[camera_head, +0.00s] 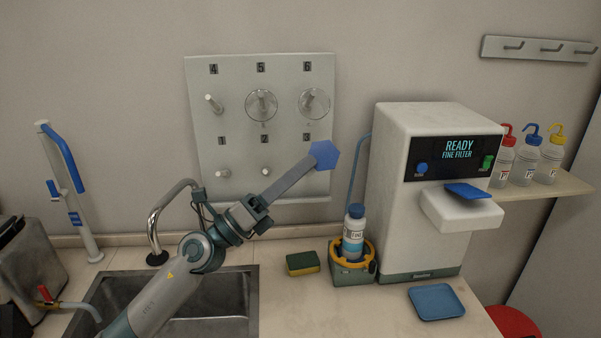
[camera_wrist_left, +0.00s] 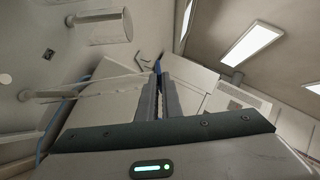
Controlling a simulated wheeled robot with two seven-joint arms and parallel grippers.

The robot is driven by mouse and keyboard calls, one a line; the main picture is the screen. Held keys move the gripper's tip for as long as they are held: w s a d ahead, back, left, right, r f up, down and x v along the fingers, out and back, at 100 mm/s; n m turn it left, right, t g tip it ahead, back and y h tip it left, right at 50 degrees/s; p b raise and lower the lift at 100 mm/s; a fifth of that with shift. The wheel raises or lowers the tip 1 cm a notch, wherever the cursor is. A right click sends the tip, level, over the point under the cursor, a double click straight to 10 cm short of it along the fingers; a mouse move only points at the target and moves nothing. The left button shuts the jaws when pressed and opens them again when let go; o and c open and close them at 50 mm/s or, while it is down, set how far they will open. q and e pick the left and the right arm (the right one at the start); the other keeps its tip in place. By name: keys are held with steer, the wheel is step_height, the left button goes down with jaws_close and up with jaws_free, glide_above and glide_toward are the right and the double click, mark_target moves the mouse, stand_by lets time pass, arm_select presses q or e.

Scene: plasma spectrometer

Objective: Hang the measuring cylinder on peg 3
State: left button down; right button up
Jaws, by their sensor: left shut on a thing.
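The measuring cylinder shows its blue hexagonal base (camera_head: 325,155) in the head view, facing me. My left gripper (camera_head: 312,163) is shut on the cylinder near this base. In the left wrist view the clear cylinder tube (camera_wrist_left: 85,91) lies sideways from the fingertips (camera_wrist_left: 159,82) and points left towards the wall. The pegboard (camera_head: 240,152) is on the wall behind. Label 3 (camera_head: 307,136) shows just left of and above the base; the peg below it is hidden by the base and fingers. My right gripper is out of view.
Round glassware hangs on peg 5 (camera_head: 261,105) and peg 6 (camera_head: 313,103). Peg 1 (camera_head: 222,174), peg 2 (camera_head: 265,171) and peg 4 (camera_head: 213,103) look bare. A sink (camera_head: 235,300) lies below.

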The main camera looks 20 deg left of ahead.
arm_select(q)
steer(key=shift+w+a+f+t+y, duration=0.1)
steer(key=shift+w+a+t+y, duration=0.2)
steer(key=shift+w+a, duration=0.15)
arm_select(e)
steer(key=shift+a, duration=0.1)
arm_select(q)
steer(key=c, duration=2)
jaws_free()
steer(key=shift+w+f, duration=0.1)
steer(key=shift+o, duration=0.7)
steer(key=shift+w+a+f+n, duration=0.15)
steer(key=shift+w+f+n, duration=0.15)
steer(key=shift+w, duration=0.15)
steer(key=b+v, duration=0.4)
steer(key=v, duration=0.3)
steer(key=shift+w+a+f+b, duration=0.15)
steer(key=shift+a+f+b, duration=0.1)
steer(key=shift+b, duration=0.15)
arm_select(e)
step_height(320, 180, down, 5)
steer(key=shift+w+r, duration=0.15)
